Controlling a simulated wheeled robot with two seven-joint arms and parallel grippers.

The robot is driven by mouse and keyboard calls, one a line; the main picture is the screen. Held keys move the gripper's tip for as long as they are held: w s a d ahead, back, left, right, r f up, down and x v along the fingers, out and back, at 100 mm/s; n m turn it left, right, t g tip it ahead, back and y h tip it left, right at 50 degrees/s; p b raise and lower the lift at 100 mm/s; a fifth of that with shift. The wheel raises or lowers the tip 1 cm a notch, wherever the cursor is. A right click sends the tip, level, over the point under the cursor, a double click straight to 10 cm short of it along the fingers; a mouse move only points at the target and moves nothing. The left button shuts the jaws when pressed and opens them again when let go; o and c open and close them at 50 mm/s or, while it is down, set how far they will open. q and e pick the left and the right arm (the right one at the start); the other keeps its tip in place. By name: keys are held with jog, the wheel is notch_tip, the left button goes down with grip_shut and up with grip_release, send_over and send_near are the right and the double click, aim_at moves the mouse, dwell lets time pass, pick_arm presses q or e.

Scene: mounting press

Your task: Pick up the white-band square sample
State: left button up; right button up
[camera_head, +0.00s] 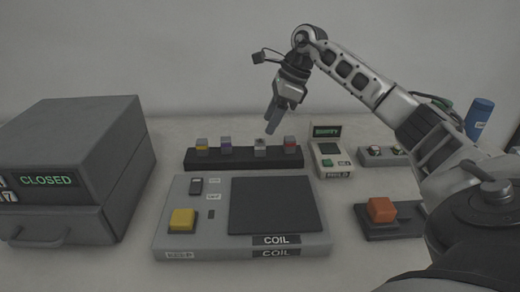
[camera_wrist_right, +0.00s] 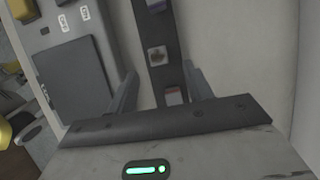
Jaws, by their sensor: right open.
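The white-band square sample (camera_head: 260,147) is a small grey block standing in a dark rack (camera_head: 245,159), between the purple-band and red-band samples. In the right wrist view the white-band sample (camera_wrist_right: 157,55) shows from above, just beyond the fingertips. My right gripper (camera_head: 271,131) points down above the rack, slightly right of the white-band sample in the head view. Its two fingers are apart with nothing held, and the gripper (camera_wrist_right: 159,72) straddles the rack's line in the wrist view. My left gripper is out of view.
The yellow-band (camera_head: 203,145), purple-band (camera_head: 226,146) and red-band (camera_head: 290,146) samples share the rack. A panel labelled COIL (camera_head: 180,249) lies in front. A grey CLOSED box (camera_head: 80,140) stands left. A small device (camera_head: 329,158) and an orange block (camera_head: 381,209) are right.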

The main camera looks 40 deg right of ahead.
aim_at(260, 141)
jog(key=x, duration=0.7)
jog(key=shift+a+f+p, duration=0.2)
jog(key=shift+f+p, duration=0.05)
jog(key=shift+p, duration=0.05)
jog(key=c, duration=1)
grip_shut()
jog(key=shift+r, duration=0.15)
jog(key=shift+r, duration=0.5)
jog(key=s+d+r+b, duration=0.3)
jog(key=s+d+r, duration=0.5)
jog(key=s+r, duration=0.3)
jog(key=shift+s+r, duration=0.25)
jog(key=shift+r, duration=0.2)
